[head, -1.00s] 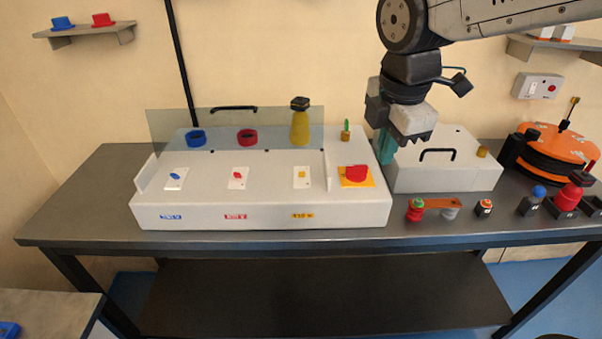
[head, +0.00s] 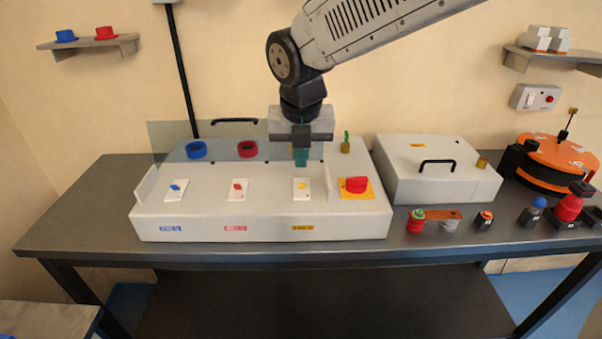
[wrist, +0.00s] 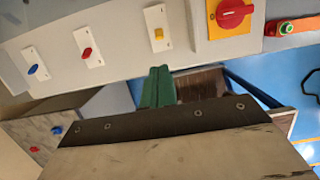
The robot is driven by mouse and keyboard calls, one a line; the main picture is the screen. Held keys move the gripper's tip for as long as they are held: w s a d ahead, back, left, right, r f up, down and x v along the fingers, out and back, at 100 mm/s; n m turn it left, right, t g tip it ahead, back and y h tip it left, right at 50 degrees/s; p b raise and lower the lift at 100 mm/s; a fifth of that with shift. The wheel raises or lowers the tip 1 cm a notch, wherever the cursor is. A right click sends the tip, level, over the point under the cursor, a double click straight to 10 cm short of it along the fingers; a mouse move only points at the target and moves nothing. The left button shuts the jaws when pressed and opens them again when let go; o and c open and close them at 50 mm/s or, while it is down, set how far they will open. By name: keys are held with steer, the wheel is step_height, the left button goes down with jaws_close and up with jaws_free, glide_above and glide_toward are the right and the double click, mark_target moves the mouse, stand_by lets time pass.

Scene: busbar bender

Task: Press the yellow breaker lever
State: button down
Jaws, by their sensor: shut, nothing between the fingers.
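The yellow breaker lever (head: 302,184) is a small yellow toggle on a white plate, the right one of three on the sloped front of the white machine (head: 200,215). It also shows in the wrist view (wrist: 158,34). My gripper (head: 300,160) is shut and empty, with green fingertips. It hangs above and behind the yellow lever in the head view, apart from it, and hides the tall yellow part behind. In the wrist view, the green fingertips (wrist: 158,82) point toward the yellow lever's plate, with a gap between.
The blue lever (head: 175,187) and red lever (head: 238,185) sit to the left. A red rotary switch (head: 356,185) on a yellow plate is close on the right. A clear guard (head: 175,142) stands behind. A white box (head: 400,180) with a black handle is further right.

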mark_target(300, 195)
steer(key=x, duration=0.9)
steer(key=shift+f, duration=0.2)
steer(key=shift+r, duration=0.1)
